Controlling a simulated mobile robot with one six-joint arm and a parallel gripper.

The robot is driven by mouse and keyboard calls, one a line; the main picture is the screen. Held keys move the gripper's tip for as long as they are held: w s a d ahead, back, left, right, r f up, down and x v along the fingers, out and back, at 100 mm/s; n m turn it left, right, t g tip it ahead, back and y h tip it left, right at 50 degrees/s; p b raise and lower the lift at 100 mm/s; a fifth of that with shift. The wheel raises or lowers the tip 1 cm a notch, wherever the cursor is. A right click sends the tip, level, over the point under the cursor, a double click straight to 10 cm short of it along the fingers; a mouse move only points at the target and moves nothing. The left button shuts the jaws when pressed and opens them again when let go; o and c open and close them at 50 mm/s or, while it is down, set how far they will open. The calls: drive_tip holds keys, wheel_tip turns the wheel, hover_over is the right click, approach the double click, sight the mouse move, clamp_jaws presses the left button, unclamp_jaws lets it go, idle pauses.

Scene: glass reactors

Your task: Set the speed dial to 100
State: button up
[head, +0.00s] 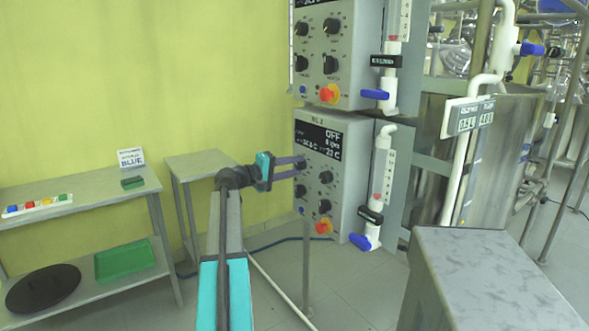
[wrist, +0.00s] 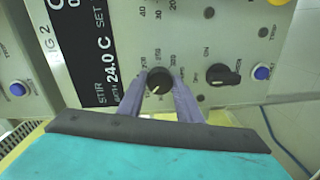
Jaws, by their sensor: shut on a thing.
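In the wrist view, my gripper (wrist: 159,84) is shut on this black dial (wrist: 159,80), one purple finger on each side. The dial's pale pointer mark slants toward the lower left of that picture. Small scale numbers surround it, too blurred to read surely and partly covered by the fingers.
Another black knob (wrist: 222,75) and a blue button (wrist: 261,73) sit close to the dial. A similar control box (head: 338,50) is mounted above. A grey bench (head: 490,265) stands at right front, and a shelf table (head: 80,190) at left.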

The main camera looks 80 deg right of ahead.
drive_tip(key=o, duration=1)
drive_tip(key=shift+o, duration=0.2)
drive_tip(key=v, duration=1.3)
drive_tip(key=shift+w+a, duration=0.3)
